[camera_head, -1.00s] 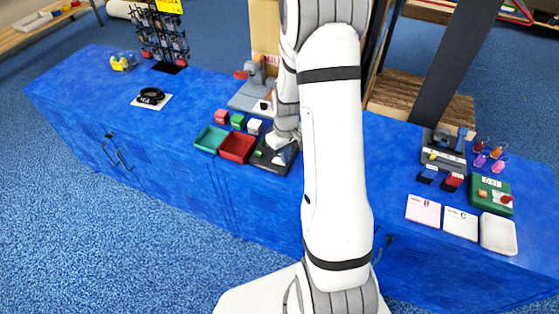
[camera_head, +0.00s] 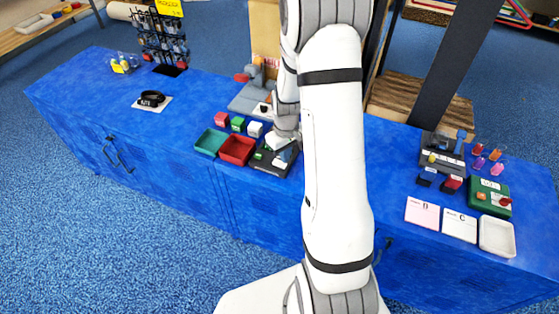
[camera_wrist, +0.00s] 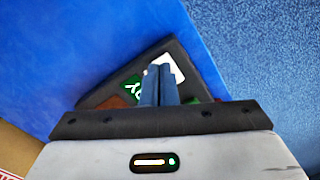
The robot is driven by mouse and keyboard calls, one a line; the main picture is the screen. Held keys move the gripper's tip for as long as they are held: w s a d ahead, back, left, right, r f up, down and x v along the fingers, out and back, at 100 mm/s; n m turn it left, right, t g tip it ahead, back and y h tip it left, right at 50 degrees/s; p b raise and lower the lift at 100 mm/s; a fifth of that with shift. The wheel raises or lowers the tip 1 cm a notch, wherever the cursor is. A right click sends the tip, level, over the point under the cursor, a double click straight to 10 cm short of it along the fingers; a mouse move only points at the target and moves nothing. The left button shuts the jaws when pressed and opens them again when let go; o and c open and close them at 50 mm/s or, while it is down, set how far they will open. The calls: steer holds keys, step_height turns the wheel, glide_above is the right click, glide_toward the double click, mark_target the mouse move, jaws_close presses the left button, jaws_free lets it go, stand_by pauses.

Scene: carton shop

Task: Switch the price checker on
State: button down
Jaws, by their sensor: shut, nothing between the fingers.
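A dark panel (camera_head: 267,167) lies on the blue counter below my gripper; I take it for the price checker, but cannot read a name on it. In the wrist view the panel (camera_wrist: 104,99) carries a green square with a white mark (camera_wrist: 133,88), a white patch (camera_wrist: 172,66) and a brownish-red patch (camera_wrist: 115,102). My gripper (camera_wrist: 158,72) is shut and empty, its blue fingertips over the panel between the green square and the white patch. It also shows in the head view (camera_head: 285,155). Whether the tips touch the panel, I cannot tell. The fingers hide part of it.
A teal tray (camera_head: 196,147) and a red tray (camera_head: 223,157) stand left of the panel, with several small blocks (camera_head: 238,124) behind. A grey device (camera_head: 240,105) stands farther back. A green box (camera_head: 475,203), cards and a white tray (camera_head: 483,248) lie far right.

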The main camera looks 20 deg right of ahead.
mark_target(285, 166)
steer(key=shift+r+p, duration=1.4)
steer(key=shift+r, duration=1.1)
